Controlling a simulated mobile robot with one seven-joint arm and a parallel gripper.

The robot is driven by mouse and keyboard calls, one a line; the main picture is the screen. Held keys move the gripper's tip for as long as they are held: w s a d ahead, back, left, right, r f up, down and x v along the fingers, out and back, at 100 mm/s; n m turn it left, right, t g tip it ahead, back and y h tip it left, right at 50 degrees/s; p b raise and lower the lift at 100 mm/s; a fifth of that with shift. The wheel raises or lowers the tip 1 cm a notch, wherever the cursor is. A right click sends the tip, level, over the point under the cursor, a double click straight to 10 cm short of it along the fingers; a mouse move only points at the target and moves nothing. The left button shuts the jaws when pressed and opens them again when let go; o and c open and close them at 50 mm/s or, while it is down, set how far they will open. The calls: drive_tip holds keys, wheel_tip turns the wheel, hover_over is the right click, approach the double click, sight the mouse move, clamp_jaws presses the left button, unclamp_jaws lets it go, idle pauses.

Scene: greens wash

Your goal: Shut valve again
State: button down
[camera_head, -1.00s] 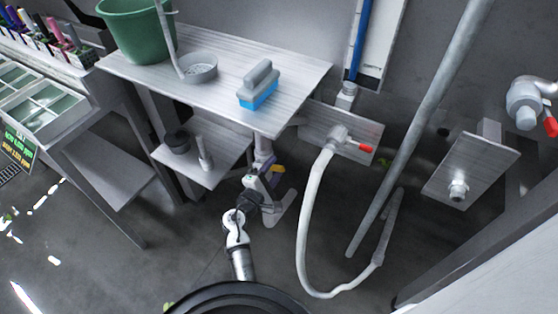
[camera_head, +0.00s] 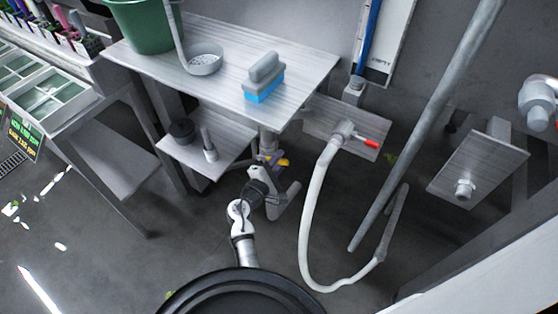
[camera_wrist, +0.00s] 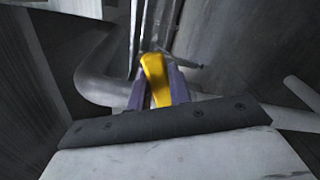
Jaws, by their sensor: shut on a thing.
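The yellow valve handle (camera_head: 283,162) is under the metal table, on the grey drain pipework (camera_head: 285,203). In the wrist view the yellow handle (camera_wrist: 154,70) stands between the two purplish fingers of my gripper (camera_wrist: 158,88), which is shut on it. A curved grey pipe (camera_wrist: 95,75) passes to the left of the fingers. In the head view my gripper (camera_head: 268,164) is small and dark beside the pipework, below the table edge. The handle's pivot and exact angle to the pipe are hard to make out.
A white hose (camera_head: 308,220) hangs from a red-handled tap (camera_head: 345,130) at the right. A grey pole (camera_head: 430,125) leans nearby.

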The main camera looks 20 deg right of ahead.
drive_tip(key=f+b, duration=0.1)
drive_tip(key=m+b, duration=0.1)
drive_tip(key=b, duration=0.1)
drive_tip(key=shift+s+d+f, duration=0.15)
drive_tip(key=shift+f, duration=0.2)
drive_tip(key=f+m+b, duration=0.1)
drive_tip(key=m+b, duration=0.1)
drive_tip(key=b, duration=0.1)
drive_tip(key=f+m+b, duration=0.1)
drive_tip(key=m+b, duration=0.1)
drive_tip(key=b, duration=0.1)
drive_tip(key=shift+s+d+b, duration=0.1)
drive_tip(key=shift+s+b, duration=0.05)
drive_tip(key=shift+b, duration=0.2)
drive_tip(key=c, duration=1.3)
unclamp_jaws()
